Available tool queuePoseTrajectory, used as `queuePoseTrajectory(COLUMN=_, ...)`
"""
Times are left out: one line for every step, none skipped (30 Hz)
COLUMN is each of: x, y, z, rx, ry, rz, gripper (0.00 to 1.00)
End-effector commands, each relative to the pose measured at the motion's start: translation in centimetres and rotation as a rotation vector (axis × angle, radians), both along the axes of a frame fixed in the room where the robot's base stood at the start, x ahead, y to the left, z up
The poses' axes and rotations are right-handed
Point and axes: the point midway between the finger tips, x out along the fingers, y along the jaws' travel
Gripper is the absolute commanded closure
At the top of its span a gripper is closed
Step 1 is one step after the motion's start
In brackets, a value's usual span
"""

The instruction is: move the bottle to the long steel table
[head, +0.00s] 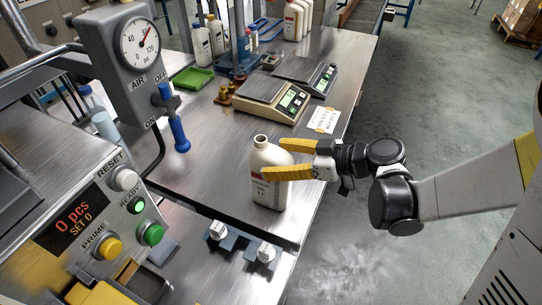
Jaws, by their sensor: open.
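A white open-necked bottle (268,158) with a printed label stands upright on the steel table (222,165), near the table's right edge. My gripper (277,160) has two yellow fingers and reaches in from the right. One finger lies behind the bottle's right side and the other crosses its front. The fingers are open around the bottle; I cannot tell whether either one touches it.
Two scales (272,98) and a paper card (324,120) sit behind the bottle. More white bottles (293,20) stand at the back. A control panel (95,215) and a gauge (138,45) are at left. Grey floor lies open at right.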

Motion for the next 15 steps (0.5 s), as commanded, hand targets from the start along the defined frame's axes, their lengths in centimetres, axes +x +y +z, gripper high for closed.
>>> queuePoseTrajectory(x=-0.3, y=-1.1, z=0.7, rx=0.0, ry=0.001, rz=-0.006, gripper=0.25)
queuePoseTrajectory(x=-0.5, y=-1.7, z=1.0, rx=0.0, ry=0.001, rz=-0.006, gripper=0.25)
queuePoseTrajectory(x=-0.7, y=-2.5, z=1.4, rx=0.0, ry=0.0, rz=-0.005, gripper=0.25)
queuePoseTrajectory(x=-1.0, y=-3.2, z=1.7, rx=0.0, ry=0.0, rz=-0.007, gripper=0.25)
queuePoseTrajectory(x=-1.2, y=-3.7, z=2.0, rx=0.0, ry=0.001, rz=-0.006, gripper=0.25)
queuePoseTrajectory(x=-1.5, y=-4.6, z=2.3, rx=0.001, ry=0.0, rz=-0.006, gripper=0.25)
queuePoseTrajectory(x=-1.7, y=-5.1, z=2.6, rx=0.001, ry=-0.001, rz=-0.006, gripper=0.25)
queuePoseTrajectory(x=-1.9, y=-5.7, z=2.8, rx=0.001, ry=0.0, rz=-0.005, gripper=0.25)
queuePoseTrajectory(x=-2.1, y=-6.4, z=3.1, rx=0.001, ry=0.0, rz=-0.006, gripper=0.25)
queuePoseTrajectory(x=-2.3, y=-6.8, z=3.3, rx=0.001, ry=0.0, rz=-0.004, gripper=0.25)
queuePoseTrajectory(x=-2.4, y=-7.2, z=3.4, rx=0.001, ry=0.0, rz=-0.004, gripper=0.25)
queuePoseTrajectory(x=-2.6, y=-7.7, z=3.6, rx=0.001, ry=-0.001, rz=-0.004, gripper=0.25)
queuePoseTrajectory(x=-2.8, y=-8.0, z=3.7, rx=0.001, ry=0.0, rz=-0.002, gripper=0.25)
queuePoseTrajectory(x=-2.8, y=-8.3, z=3.8, rx=0.001, ry=-0.001, rz=-0.003, gripper=0.25)
queuePoseTrajectory(x=-2.9, y=-8.5, z=3.9, rx=0.001, ry=-0.001, rz=-0.003, gripper=0.25)
